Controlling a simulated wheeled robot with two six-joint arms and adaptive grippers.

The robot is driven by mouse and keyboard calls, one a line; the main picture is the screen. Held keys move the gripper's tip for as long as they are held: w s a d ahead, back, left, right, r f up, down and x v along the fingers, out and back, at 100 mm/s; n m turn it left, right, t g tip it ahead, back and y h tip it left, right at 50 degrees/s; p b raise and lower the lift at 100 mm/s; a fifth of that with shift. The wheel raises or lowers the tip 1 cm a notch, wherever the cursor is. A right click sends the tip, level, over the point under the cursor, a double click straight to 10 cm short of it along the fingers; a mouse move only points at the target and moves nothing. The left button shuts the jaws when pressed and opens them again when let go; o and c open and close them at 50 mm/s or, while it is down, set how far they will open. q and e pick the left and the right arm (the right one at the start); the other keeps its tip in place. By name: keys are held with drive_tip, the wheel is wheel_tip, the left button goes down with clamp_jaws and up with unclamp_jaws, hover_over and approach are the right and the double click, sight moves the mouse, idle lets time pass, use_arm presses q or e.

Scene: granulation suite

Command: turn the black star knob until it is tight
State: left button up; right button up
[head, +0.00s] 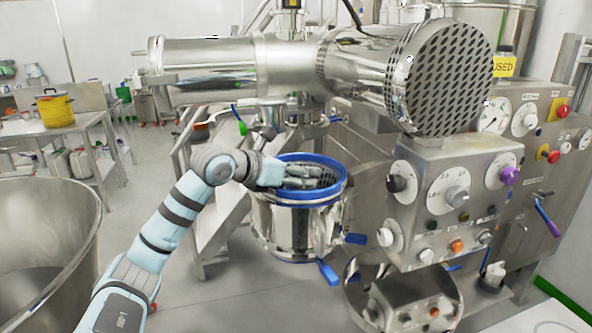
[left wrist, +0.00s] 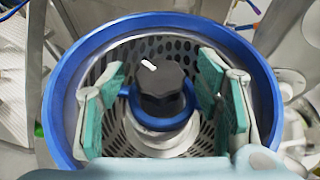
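The black star knob (left wrist: 160,88) shows in the left wrist view, at the middle of a perforated metal plate (left wrist: 195,52) inside a blue-rimmed vessel. A blue ring surrounds the knob's base. My left gripper (left wrist: 157,100) is open, with its green-padded fingers on either side of the knob and apart from it. In the head view my left gripper (head: 303,178) reaches over the blue rim (head: 297,197), and the knob is hidden there. My right gripper is in neither view.
A control panel (head: 455,195) with gauges and dials stands right of the vessel. A large steel cylinder (head: 435,75) hangs above. Blue-handled clamps (head: 328,272) stick out from the vessel's side. A big steel bowl (head: 45,250) is at left; some floor between is clear.

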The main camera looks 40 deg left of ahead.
use_arm(q)
drive_tip(key=c, duration=1.1)
drive_tip(key=shift+a+m+h, duration=0.15)
drive_tip(key=shift+m+h, duration=0.35)
drive_tip(key=shift+h, duration=0.1)
drive_tip(key=shift+r+m+g+h+p, duration=0.15)
drive_tip(key=shift+m+g+h+p, duration=0.25)
drive_tip(key=shift+m+h+p, duration=0.45)
drive_tip(key=shift+w+h, duration=0.1)
drive_tip(key=shift+h, duration=0.15)
drive_tip(key=shift+f, duration=0.2)
drive_tip(key=o, duration=1)
drive_tip(key=shift+o, duration=0.7)
drive_tip(key=shift+r, duration=0.1)
